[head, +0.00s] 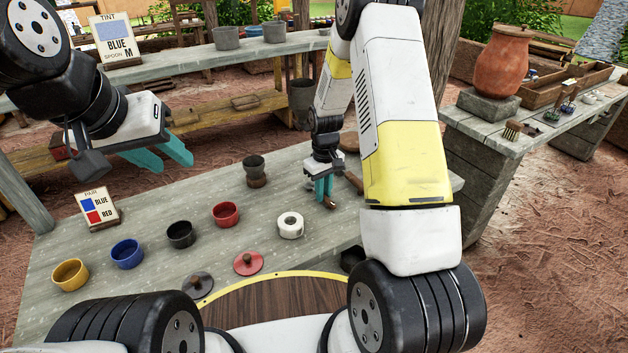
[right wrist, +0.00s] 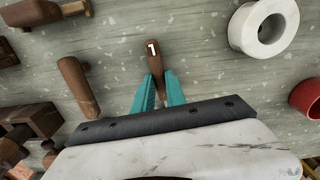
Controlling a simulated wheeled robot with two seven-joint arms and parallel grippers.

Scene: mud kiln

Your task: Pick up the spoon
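A small brown wooden piece marked "1", which looks like the spoon (right wrist: 153,52), lies in line with my right gripper (right wrist: 160,76) in the right wrist view. The teal fingers stand close on both sides of its narrow lower part and appear shut on it. In the head view my right gripper (head: 324,194) points down at the table's right part, with the spoon's brown end (head: 329,203) at its fingertips. I cannot tell whether the spoon is clear of the tabletop. My left gripper (head: 180,162) is open and empty, above the table's far left part.
Another brown wooden piece (right wrist: 77,85) lies left of the spoon in the wrist view.

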